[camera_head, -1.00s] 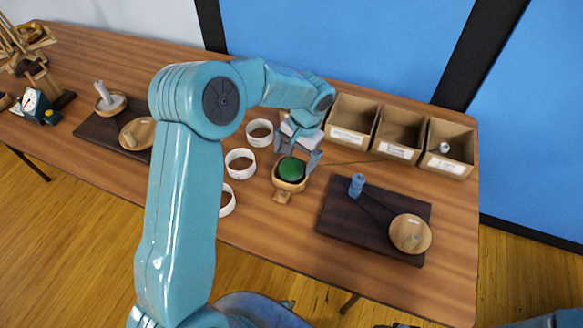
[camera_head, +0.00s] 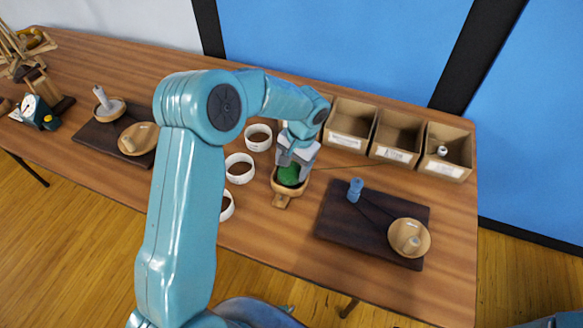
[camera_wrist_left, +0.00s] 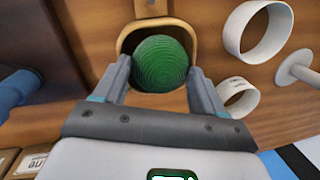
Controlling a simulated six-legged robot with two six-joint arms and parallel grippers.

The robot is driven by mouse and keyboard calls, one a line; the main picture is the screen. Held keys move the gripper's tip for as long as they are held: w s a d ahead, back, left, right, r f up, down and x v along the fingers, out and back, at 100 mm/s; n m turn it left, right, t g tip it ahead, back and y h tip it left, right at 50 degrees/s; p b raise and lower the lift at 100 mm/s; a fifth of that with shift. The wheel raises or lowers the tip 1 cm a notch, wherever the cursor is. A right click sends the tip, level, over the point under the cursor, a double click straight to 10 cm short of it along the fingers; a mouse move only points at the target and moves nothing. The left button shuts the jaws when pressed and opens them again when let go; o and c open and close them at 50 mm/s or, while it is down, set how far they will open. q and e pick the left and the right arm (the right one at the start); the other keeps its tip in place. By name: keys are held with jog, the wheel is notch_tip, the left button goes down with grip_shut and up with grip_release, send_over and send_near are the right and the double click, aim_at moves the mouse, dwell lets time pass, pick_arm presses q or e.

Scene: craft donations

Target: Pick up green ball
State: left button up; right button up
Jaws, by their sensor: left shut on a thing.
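The green ball (camera_head: 289,176) sits in a small wooden scoop-like bowl (camera_head: 281,189) with a short handle on the table. It also shows in the left wrist view (camera_wrist_left: 160,63), ridged and round, inside the wooden bowl (camera_wrist_left: 187,29). My left gripper (camera_head: 293,167) comes down over the bowl from above and is shut on the ball, with a finger on either side in the left wrist view (camera_wrist_left: 158,80). The ball is still within the bowl's rim. My right gripper is not in view.
White rings (camera_head: 240,168) stand left of the bowl. Labelled cardboard boxes (camera_head: 397,136) line the back right. A dark board (camera_head: 333,214) with a blue peg (camera_head: 355,190) and a wooden dish (camera_head: 424,238) lies to the right. Another dark board (camera_head: 92,130) lies left.

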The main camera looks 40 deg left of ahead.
aim_at(292, 166)
pick_arm(q)
notch_tip(292, 166, up, 20)
jog(key=p, duration=0.1)
dwell(1.0)
